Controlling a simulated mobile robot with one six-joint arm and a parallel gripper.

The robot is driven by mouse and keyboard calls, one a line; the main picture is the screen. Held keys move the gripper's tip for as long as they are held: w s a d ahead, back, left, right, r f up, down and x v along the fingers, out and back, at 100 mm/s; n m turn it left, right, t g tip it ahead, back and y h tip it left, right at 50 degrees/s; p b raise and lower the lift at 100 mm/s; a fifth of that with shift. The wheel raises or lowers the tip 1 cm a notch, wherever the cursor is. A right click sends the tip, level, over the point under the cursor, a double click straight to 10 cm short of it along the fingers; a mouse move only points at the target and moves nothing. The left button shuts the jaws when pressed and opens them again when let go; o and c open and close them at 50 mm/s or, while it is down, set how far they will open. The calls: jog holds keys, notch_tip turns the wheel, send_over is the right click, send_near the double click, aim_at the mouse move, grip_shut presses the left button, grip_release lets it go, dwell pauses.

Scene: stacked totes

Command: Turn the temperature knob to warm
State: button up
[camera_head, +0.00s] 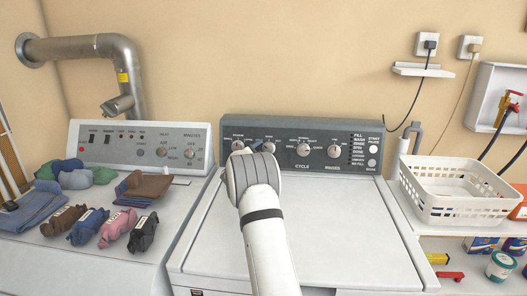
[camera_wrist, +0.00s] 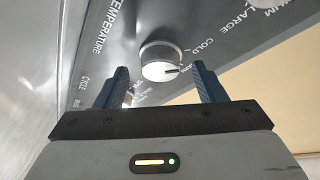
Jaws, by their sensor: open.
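The temperature knob (camera_wrist: 162,58) is a round white and grey dial on a dark grey panel, with "TEMPERATURE" printed beside it. A dark pointer mark on its face points right in the wrist view, near the label that seems to read "WARM", just below "COLD". My gripper (camera_wrist: 161,70) is open, with one dark blue finger on each side of the knob. I cannot tell whether either finger touches it. In the head view my arm reaches up to the washer's control panel (camera_head: 350,165), and most of my gripper is hidden behind the wrist.
The washer's white lid (camera_head: 340,220) is clear. Folded and rolled clothes (camera_head: 115,230) lie on the machine at left. A white basket (camera_head: 455,205) stands at right. Other knobs, such as the cycle knob (camera_head: 303,150), sit close along the same panel.

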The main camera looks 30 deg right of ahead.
jog(key=shift+x, duration=1)
jog(key=shift+c, duration=0.2)
jog(key=shift+a, duration=0.1)
jog(key=c, duration=0.9)
